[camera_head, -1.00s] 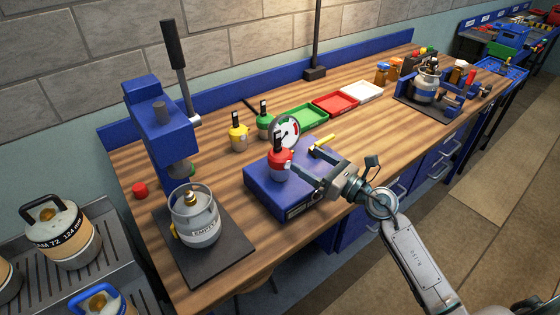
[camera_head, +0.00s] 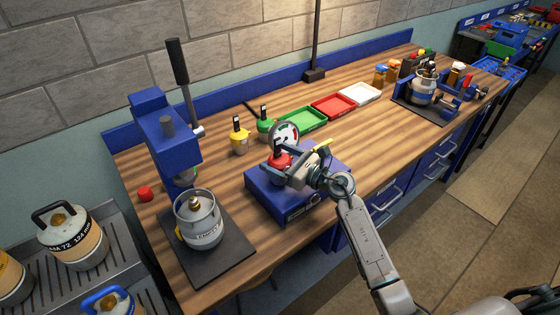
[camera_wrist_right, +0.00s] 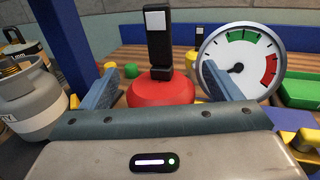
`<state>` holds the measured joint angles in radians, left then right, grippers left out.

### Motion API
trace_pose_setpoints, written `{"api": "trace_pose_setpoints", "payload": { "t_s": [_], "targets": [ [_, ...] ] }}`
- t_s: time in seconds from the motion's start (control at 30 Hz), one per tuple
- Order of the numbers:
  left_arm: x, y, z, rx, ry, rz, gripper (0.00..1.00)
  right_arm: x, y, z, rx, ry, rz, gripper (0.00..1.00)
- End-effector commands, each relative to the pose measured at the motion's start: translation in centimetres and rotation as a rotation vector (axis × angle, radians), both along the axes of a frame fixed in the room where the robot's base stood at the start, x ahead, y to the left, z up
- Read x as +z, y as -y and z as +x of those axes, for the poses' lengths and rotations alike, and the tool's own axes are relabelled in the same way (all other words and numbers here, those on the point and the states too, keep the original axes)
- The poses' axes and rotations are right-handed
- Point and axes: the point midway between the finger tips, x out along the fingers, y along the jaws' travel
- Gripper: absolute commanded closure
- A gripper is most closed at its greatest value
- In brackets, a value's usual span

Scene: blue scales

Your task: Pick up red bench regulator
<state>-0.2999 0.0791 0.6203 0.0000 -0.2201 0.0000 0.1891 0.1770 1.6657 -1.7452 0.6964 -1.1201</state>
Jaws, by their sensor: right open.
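The lower part of the regulator is hidden behind the gripper body. My left gripper is not in view.
The round gauge (camera_head: 285,134) stands close by the regulator. Yellow (camera_head: 239,139) and green (camera_head: 265,125) regulators stand behind. A blue press (camera_head: 165,140) and a grey canister (camera_head: 199,222) on a dark mat are to the left. Bare wood lies right of the scale.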

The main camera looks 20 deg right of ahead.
Motion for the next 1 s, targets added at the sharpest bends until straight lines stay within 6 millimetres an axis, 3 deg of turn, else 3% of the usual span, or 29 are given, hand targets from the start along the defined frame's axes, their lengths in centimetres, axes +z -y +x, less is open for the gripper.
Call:
{"api": "trace_pose_setpoints", "payload": {
  "t_s": [0.1, 0.37, 0.67, 1.0],
  "targets": [
    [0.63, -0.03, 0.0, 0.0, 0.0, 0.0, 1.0, 0.13, -0.73, 0.94, 0.0, -0.001, 0.001, 0.16],
    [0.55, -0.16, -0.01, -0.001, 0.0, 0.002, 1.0, -0.04, -0.86, 1.09, 0.0, 0.001, -0.001, 0.16],
    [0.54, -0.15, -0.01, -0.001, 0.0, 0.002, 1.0, -0.03, -0.84, 1.08, 0.0, 0.0, 0.0, 0.75],
    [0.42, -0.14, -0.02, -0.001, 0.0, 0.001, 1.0, 0.35, -0.85, 1.11, 0.0, 0.004, -0.001, 0.75]
  ]
}}
